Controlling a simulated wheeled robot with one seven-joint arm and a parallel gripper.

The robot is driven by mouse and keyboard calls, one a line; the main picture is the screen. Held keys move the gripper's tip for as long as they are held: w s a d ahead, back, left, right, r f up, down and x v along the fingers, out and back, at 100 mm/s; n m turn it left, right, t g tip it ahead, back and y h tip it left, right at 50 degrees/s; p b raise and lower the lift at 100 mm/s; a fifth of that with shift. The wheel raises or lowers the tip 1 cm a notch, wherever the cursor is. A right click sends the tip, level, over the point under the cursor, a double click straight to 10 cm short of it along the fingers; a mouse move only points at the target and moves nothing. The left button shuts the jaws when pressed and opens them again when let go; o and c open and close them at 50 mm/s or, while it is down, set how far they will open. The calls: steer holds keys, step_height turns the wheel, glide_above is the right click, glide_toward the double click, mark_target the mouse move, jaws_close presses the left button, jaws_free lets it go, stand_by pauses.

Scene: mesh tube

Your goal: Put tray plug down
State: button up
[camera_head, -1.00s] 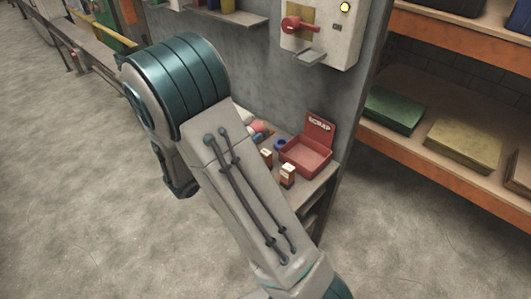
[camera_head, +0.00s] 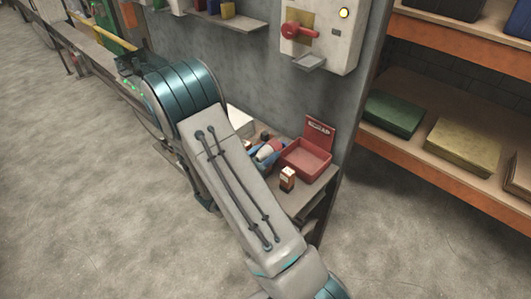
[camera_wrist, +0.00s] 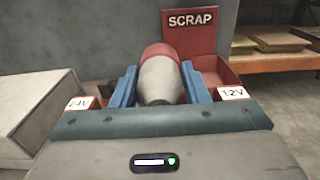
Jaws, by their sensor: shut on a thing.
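The plug (camera_wrist: 160,78), red at its far end and pale grey nearer me, lies between the two blue fingers of my gripper (camera_wrist: 159,85) in the wrist view. The fingers are shut on its sides. In the head view the plug (camera_head: 268,150) shows beside my arm, just left of the red scrap tray (camera_head: 308,163), with my gripper (camera_head: 262,155) partly hidden by the arm. The red tray with its SCRAP sign (camera_wrist: 190,19) stands behind and to the right of the plug in the wrist view. The plug's underside is hidden, so I cannot tell whether it touches the bench.
A box marked 12V (camera_wrist: 233,93) stands right of my fingers and one marked 24V (camera_wrist: 80,103) left. A pale box (camera_wrist: 30,115) is at far left. The grey wall (camera_head: 350,110) rises behind the bench. Orange shelving (camera_head: 440,175) stands at right.

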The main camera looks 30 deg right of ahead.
steer(key=shift+f, duration=0.2)
steer(key=o, duration=1.3)
steer(key=shift+c, duration=0.2)
